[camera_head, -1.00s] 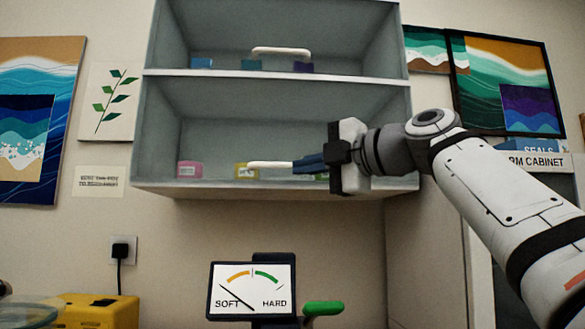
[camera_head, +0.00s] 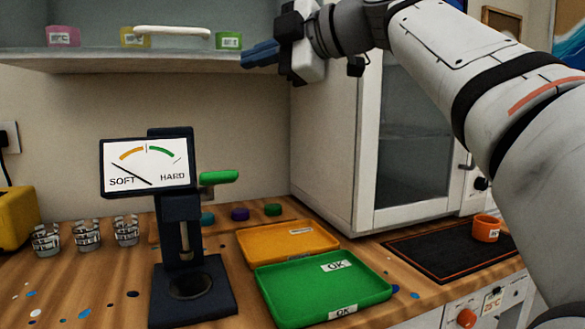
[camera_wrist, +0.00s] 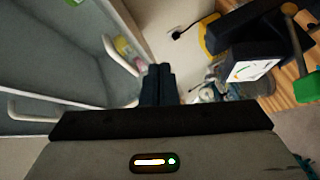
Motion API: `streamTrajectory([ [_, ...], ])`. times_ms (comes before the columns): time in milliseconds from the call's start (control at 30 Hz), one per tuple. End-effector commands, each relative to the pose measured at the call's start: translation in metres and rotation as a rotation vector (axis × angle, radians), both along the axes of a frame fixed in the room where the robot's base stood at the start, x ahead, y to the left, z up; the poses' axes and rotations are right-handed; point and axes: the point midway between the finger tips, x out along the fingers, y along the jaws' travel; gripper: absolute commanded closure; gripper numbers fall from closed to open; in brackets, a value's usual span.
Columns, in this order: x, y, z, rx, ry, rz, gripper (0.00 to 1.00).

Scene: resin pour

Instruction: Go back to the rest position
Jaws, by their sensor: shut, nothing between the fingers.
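My gripper (camera_head: 260,55) is at the top middle of the head view, in front of the right end of the wall cabinet's lower shelf (camera_head: 100,61). Its blue fingers are together with nothing between them, and they point left. A green labelled block (camera_head: 228,40) on the shelf shows just left of the fingertips. In the wrist view, my gripper's fingers (camera_wrist: 160,72) are side by side, with the cabinet (camera_wrist: 60,70) to the left and the hardness gauge (camera_wrist: 250,70) to the right.
A hardness gauge (camera_head: 145,166) with a green lever stands on the wooden bench. An orange tray (camera_head: 285,242) and a green OK tray (camera_head: 320,290) lie right of it. Several small cups (camera_head: 87,237) stand left. A dark mat (camera_head: 435,252) carries an orange cup (camera_head: 486,228).

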Motion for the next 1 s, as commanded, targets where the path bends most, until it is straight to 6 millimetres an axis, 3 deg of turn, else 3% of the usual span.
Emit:
streamTrajectory([
  [33, 0.007, -0.008, 0.006, 0.002, 0.126, -0.065, 1.0],
  [67, 0.01, -0.014, -0.001, 0.006, 0.203, -0.106, 1.0],
  [233, 0.016, -0.047, -0.049, 0.036, 0.61, -0.367, 1.0],
  [367, 0.005, -0.077, -0.088, 0.067, 0.879, -0.593, 1.0],
  [567, -0.036, -0.124, -0.145, 0.129, 1.21, -0.974, 1.0],
  [700, -0.08, -0.158, -0.18, 0.182, 1.373, -1.257, 1.0],
  [900, -0.14, -0.193, -0.218, 0.25, 1.484, -1.586, 1.0],
  [1000, -0.159, -0.203, -0.229, 0.277, 1.499, -1.68, 1.0],
])
